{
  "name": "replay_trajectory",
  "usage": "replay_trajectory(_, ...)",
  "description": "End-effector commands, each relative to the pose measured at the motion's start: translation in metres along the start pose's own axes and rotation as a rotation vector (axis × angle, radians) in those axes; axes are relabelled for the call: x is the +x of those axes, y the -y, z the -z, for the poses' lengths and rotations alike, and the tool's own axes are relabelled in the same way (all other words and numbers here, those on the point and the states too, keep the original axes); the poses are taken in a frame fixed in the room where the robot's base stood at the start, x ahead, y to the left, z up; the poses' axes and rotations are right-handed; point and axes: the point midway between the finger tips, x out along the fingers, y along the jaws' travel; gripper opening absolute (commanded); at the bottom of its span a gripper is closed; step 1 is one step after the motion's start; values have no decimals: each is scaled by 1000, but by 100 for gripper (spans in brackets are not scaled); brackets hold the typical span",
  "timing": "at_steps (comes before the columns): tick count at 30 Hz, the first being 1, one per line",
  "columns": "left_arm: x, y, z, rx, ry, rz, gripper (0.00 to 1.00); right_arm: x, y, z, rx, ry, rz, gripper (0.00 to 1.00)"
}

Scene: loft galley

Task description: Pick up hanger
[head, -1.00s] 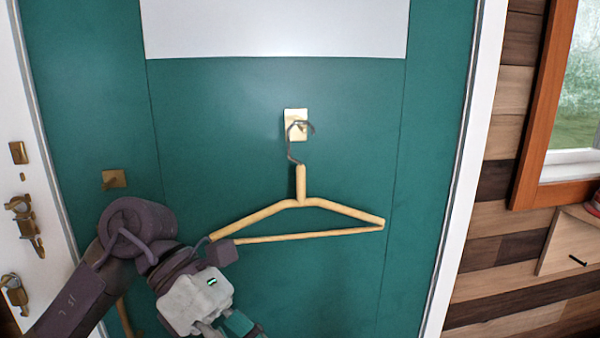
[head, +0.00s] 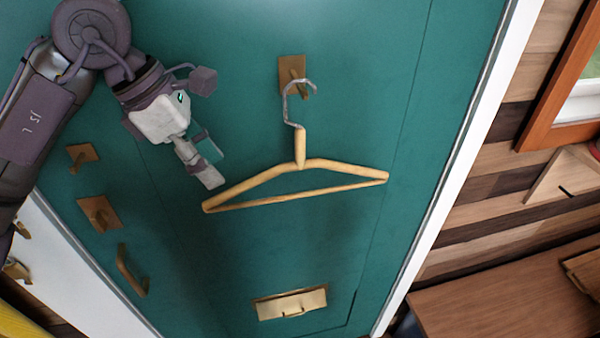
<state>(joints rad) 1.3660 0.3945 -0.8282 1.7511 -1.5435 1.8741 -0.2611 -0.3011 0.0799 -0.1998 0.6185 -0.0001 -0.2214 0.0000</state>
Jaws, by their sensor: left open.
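The wooden hanger (head: 300,165) has a grey metal hook. It hangs by that hook from a brass wall hook (head: 292,72) on the green door. My left gripper (head: 208,172) is in the upper left of the head view, just above and left of the hanger's left end. It is open, with nothing seen between its fingers. It looks close to the hanger's left arm in the picture; I cannot tell whether they touch. My right gripper is not in view.
The green door (head: 430,110) fills most of the view. Brass fittings (head: 99,212) and a handle (head: 131,270) are at lower left, a brass mail slot (head: 291,303) below the hanger. A wooden surface (head: 490,300) and window frame (head: 562,90) are at right.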

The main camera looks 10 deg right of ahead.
Motion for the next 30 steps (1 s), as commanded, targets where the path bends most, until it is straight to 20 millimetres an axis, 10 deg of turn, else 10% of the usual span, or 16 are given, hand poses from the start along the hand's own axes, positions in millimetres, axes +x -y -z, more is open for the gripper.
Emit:
replay_trajectory(21,82,-7,-9,0,1,4,46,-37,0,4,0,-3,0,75)
replay_trajectory(30,86,-8,-8,0,1,1,41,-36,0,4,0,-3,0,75)
